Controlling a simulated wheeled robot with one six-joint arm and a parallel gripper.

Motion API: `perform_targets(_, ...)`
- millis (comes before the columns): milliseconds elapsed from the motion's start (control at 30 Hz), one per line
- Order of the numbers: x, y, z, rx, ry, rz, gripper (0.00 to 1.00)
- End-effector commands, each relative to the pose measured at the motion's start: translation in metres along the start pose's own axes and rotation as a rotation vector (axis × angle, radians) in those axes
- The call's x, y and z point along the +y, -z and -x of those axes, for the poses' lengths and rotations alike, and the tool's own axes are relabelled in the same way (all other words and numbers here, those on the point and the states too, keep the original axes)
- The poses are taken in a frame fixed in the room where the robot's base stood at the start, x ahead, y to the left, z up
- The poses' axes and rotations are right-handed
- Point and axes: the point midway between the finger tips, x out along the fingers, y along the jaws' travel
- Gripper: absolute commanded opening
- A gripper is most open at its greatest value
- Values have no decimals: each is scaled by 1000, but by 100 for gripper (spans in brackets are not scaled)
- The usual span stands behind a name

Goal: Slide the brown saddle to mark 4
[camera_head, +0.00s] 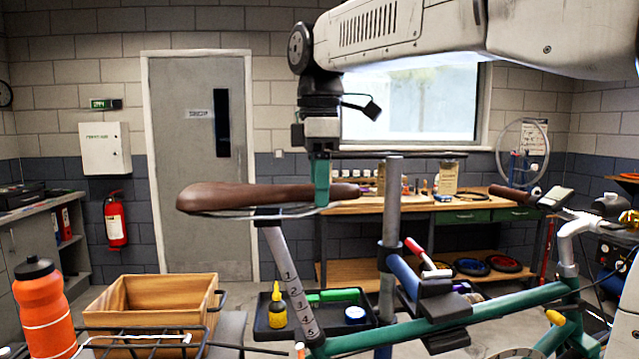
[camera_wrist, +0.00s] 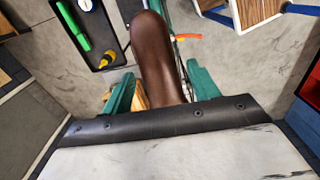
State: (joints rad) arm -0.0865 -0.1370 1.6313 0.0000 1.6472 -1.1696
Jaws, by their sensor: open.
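The brown saddle (camera_head: 255,196) sits on top of a grey seat post (camera_head: 278,252), its nose toward the right. The post carries numerals 1 to 5 from top to bottom; mark 4 (camera_head: 307,321) is just above 5, near the green frame (camera_head: 400,331). My gripper (camera_head: 321,185) has teal fingers and points down at the narrow part of the saddle. In the wrist view, the saddle (camera_wrist: 162,60) runs between the open fingers (camera_wrist: 160,92), one on each side. I cannot tell whether either finger touches it.
A blue-grey clamp stand (camera_head: 390,230) holds the bike right of the post; a red-handled lever (camera_head: 417,252) is on it. A black tray (camera_head: 268,325) with a yellow bottle lies behind the post. A wooden crate (camera_head: 150,300) and an orange bottle (camera_head: 46,308) are at left.

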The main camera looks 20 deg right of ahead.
Motion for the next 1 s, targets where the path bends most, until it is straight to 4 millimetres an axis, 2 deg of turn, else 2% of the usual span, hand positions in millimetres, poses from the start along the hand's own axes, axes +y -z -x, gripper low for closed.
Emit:
perform_targets(33, 0, 0, 0, 0, 0, 0, 60)
perform_targets(200, 0, 0, 0, 0, 0, 1, 13)
perform_targets(233, 0, 0, 0, 0, 0, 1, 4)
perform_targets(267, 0, 0, 0, 0, 0, 1, 0)
perform_targets(367, 0, 0, -2, 0, 0, 0, 0)
perform_targets(600, 0, -9, -29, -1, 1, 0, 0)
perform_targets(833, 0, -9, -29, 0, 1, 0, 0)
perform_targets(867, 0, -9, -29, 0, 1, 0, 44)
perform_targets(900, 0, -9, -29, 0, 1, 0, 55)
perform_targets(933, 0, -9, -29, 0, 1, 0, 60)
perform_targets(1000, 0, -9, -29, 0, 1, 0, 60)
